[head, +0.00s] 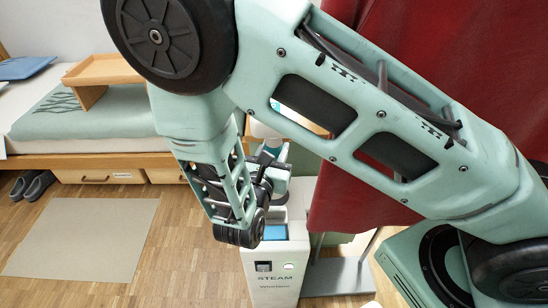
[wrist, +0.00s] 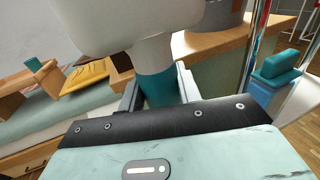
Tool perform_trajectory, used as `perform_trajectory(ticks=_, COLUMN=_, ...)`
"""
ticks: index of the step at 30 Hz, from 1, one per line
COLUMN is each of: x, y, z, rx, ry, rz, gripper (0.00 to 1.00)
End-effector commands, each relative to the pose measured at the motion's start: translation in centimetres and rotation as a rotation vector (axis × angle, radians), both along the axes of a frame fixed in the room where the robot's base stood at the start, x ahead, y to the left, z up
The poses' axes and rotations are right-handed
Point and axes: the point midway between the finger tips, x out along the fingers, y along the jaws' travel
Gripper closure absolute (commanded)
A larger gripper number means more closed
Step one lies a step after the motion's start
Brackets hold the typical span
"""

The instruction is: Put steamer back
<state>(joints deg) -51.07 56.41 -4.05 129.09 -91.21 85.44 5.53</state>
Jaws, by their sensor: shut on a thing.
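The steamer (wrist: 120,27) has a white head and a teal handle. In the wrist view its handle stands between the two fingers of my gripper (wrist: 160,88), which is shut on it. The white head is above the fingers, cut off by the picture's top edge. In the head view my gripper (head: 270,166) is largely behind my arm, and only bits of the steamer (head: 262,130) show. A white floor unit (head: 273,275) marked "STEAM" stands below my gripper, with a blue panel (head: 274,232) on top. My wrist hides part of the unit.
A dark red cloth (head: 350,195) hangs at the right, beside the unit. A grey stand base (head: 338,278) lies on the floor below it. A bed (head: 100,118) with a wooden tray table (head: 103,70) is at the back left. A beige rug (head: 80,240) lies on open floor.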

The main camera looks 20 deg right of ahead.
Motion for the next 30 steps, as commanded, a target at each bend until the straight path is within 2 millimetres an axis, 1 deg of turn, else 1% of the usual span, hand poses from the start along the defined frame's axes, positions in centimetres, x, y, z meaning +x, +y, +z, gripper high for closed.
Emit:
perform_trajectory(ticks=1, x=0.0, y=0.0, z=-1.0, rx=-0.002, ry=0.001, rz=-0.001, gripper=1.0)
perform_trajectory(ticks=3, x=0.0, y=0.0, z=-1.7, rx=-0.001, ry=0.0, rz=-0.001, gripper=1.0)
perform_trajectory(ticks=11, x=0.0, y=0.0, z=-1.8, rx=-0.001, ry=-0.002, rz=-0.001, gripper=1.0)
perform_trajectory(ticks=15, x=0.0, y=0.0, z=-2.2, rx=-0.001, ry=-0.002, rz=0.0, gripper=1.0)
perform_trajectory(ticks=16, x=0.0, y=0.0, z=-2.1, rx=0.0, ry=0.0, rz=0.0, gripper=0.58)
perform_trajectory(ticks=17, x=0.0, y=0.0, z=-2.1, rx=0.0, ry=0.0, rz=0.0, gripper=0.5)
perform_trajectory(ticks=18, x=0.0, y=0.0, z=-2.1, rx=0.0, ry=0.0, rz=0.0, gripper=0.45)
perform_trajectory(ticks=25, x=0.0, y=0.0, z=-2.1, rx=0.0, ry=0.0, rz=0.0, gripper=0.45)
perform_trajectory(ticks=28, x=0.0, y=0.0, z=-1.6, rx=0.001, ry=-0.001, rz=-0.001, gripper=0.45)
perform_trajectory(ticks=30, x=-0.5, y=0.5, z=-1.8, rx=0.001, ry=0.0, rz=0.002, gripper=0.45)
